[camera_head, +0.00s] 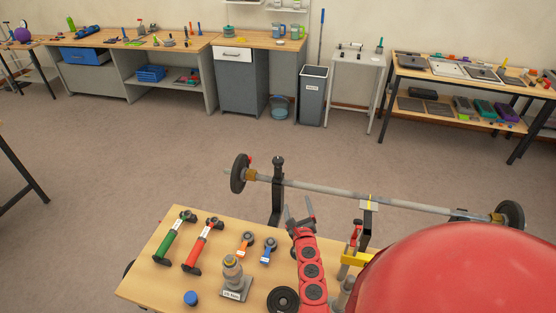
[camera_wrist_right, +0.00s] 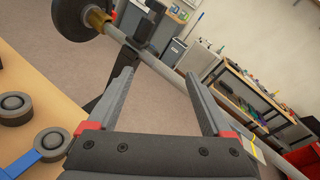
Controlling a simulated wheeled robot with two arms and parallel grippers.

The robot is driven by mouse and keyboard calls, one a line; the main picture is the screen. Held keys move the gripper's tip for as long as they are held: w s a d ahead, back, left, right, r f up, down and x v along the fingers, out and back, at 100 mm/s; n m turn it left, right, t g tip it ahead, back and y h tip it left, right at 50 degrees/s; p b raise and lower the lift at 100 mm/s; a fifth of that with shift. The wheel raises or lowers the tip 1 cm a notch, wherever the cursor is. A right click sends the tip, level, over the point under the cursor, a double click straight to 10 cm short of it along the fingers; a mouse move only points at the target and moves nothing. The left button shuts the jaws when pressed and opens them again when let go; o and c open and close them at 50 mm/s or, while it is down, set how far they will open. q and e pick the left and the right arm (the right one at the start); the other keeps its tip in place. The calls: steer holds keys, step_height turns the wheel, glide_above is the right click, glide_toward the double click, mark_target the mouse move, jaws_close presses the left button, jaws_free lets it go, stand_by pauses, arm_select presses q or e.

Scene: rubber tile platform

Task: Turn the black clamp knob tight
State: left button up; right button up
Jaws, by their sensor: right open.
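A black upright (camera_head: 278,195) holds the bar near its left end, and a small dark rounded piece (camera_head: 278,160), perhaps the clamp knob, tops it. In the right wrist view the black upright (camera_wrist_right: 146,28) stands beyond my fingers. My right gripper (camera_head: 300,211) is open and empty, over the far edge of the wooden table, to the right of and below that upright in the head view. In the wrist view its grey fingers (camera_wrist_right: 160,76) are spread wide, with bare floor and the bar beyond them. My left gripper is not in view.
The barbell bar (camera_head: 335,192) crosses behind the table, with a second support (camera_head: 367,213) at its right. On the table (camera_head: 150,262) lie green (camera_head: 173,237) and red (camera_head: 202,245) handled tools, orange and blue wrenches and a labelled grey stand (camera_head: 235,283). Open floor lies beyond.

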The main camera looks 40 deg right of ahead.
step_height(320, 180, up, 4)
steer(key=w+m+t+y, duration=0.2)
steer(key=m, duration=0.1)
steer(key=b, duration=0.3)
glide_toward(279, 166)
steer(key=x, duration=0.3)
steer(key=b+x, duration=0.5)
steer(key=x, duration=0.3)
steer(key=shift+d, duration=0.1)
steer(key=shift+w+d+r+b, duration=0.1)
steer(key=shift+w+d+b, duration=0.05)
steer(key=shift+w+b, duration=0.2)
steer(key=shift+w+r, duration=0.1)
steer(key=shift+w, duration=0.05)
